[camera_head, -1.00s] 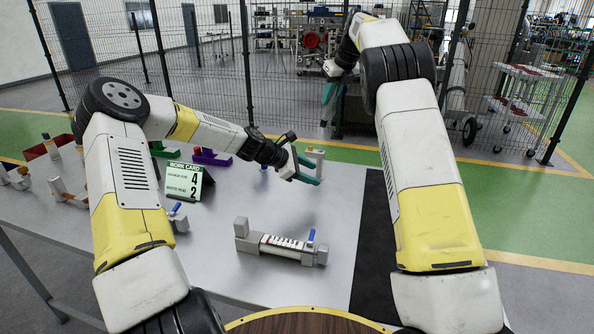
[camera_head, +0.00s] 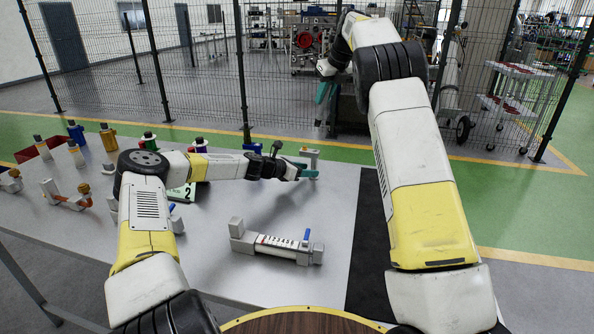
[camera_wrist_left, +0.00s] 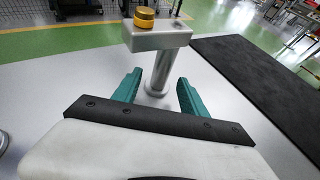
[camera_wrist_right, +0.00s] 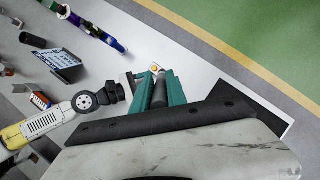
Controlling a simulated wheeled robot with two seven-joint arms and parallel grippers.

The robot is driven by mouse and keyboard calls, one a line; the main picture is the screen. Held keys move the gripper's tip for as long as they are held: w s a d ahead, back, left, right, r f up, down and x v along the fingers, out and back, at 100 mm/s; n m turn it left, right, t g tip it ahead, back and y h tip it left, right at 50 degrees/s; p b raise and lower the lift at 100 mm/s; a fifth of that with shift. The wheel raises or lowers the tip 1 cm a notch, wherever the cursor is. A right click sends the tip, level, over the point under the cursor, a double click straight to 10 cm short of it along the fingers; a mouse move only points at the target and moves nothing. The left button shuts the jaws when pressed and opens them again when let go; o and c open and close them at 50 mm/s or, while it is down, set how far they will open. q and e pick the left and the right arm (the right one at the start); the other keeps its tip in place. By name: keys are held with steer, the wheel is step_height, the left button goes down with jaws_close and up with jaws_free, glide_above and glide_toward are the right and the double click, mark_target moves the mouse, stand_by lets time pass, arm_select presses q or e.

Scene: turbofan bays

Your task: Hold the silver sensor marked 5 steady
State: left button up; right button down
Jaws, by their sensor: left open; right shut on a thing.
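No mark 5 is readable on any sensor. My right gripper (camera_wrist_right: 160,92) is raised high; it also shows in the head view (camera_head: 323,93). It is shut on a dark grey cylindrical thing (camera_wrist_right: 160,90), mostly hidden between the teal fingers; I cannot tell whether this is the sensor. My left gripper (camera_wrist_left: 158,85) is open and low over the table; it also shows in the head view (camera_head: 305,172). A silver upright post (camera_wrist_left: 161,72) with a grey block and yellow knob on top appears between its fingers, with visible gaps either side.
A grey fixture (camera_head: 275,245) with a numbered strip and blue lever lies on the table's front middle (camera_head: 215,275). Several coloured-top parts stand at the left. The work card (camera_head: 180,194) is partly behind my left arm. A dark mat (camera_wrist_left: 255,75) covers the table's right side.

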arm_select(q)
steer(key=shift+x, duration=2.15)
jaws_close()
